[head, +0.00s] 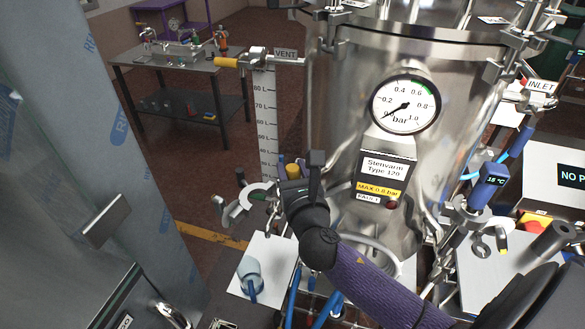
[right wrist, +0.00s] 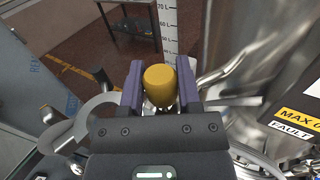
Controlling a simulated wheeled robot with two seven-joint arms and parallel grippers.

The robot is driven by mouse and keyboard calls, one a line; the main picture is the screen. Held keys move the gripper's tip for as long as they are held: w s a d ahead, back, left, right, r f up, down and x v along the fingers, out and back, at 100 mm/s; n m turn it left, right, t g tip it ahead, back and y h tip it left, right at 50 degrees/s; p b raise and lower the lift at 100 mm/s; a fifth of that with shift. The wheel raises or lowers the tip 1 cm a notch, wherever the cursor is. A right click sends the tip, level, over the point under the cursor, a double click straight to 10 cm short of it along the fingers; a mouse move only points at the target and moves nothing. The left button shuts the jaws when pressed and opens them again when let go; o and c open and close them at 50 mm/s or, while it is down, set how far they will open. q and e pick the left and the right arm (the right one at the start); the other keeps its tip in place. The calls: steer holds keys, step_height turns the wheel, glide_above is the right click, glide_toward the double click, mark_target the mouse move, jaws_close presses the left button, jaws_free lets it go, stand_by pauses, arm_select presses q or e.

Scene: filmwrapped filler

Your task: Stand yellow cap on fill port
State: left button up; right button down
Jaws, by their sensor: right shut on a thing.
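The yellow cap (right wrist: 160,86) sits between the two purple fingers of my right gripper (right wrist: 160,90) in the right wrist view. The gripper is shut on it. In the head view the cap (head: 292,171) shows as a small yellow piece beside my dark right gripper (head: 297,180), in front of the steel vessel (head: 340,110). I cannot make out the fill port for certain; the gripper and forearm hide part of the pipework at the vessel's lower left. My left gripper is not in view.
A pale curved clamp (head: 262,191) lies just left of the gripper; it also shows in the wrist view (right wrist: 92,108). A pale blue cup-like part (head: 248,268) stands on a white board below. A pressure gauge (head: 405,104) and a label plate (head: 384,178) are on the vessel.

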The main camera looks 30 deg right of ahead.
steer(key=shift+f, duration=0.25)
stand_by(0.4)
steer(key=shift+c, duration=1.1)
jaws_free()
steer(key=v, duration=1)
steer(key=shift+b, duration=0.4)
steer(key=shift+r, duration=0.1)
